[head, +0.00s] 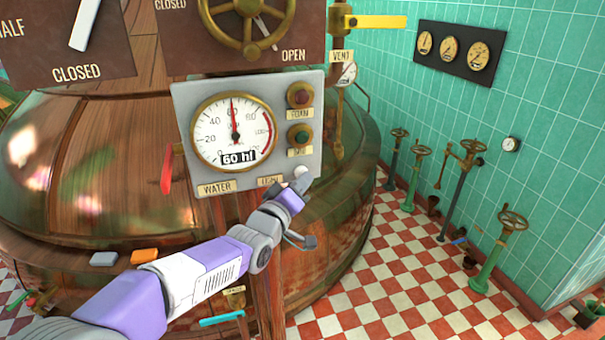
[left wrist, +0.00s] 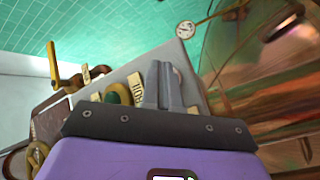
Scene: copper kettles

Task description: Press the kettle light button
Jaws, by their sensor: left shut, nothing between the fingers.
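The grey control panel (head: 180,110) stands upright in front of the copper kettle (head: 90,165). A pale round button (head: 302,171) shows at its lower right corner, beside a partly covered label (head: 268,181) that seems to read LIGHT. My left gripper (head: 301,182) is shut and empty, just at this button. I cannot tell whether it touches. In the left wrist view the shut fingers (left wrist: 165,82) are close to the panel face (left wrist: 130,70), which is seen at a steep angle. The light button is hidden there. My right gripper is not in view.

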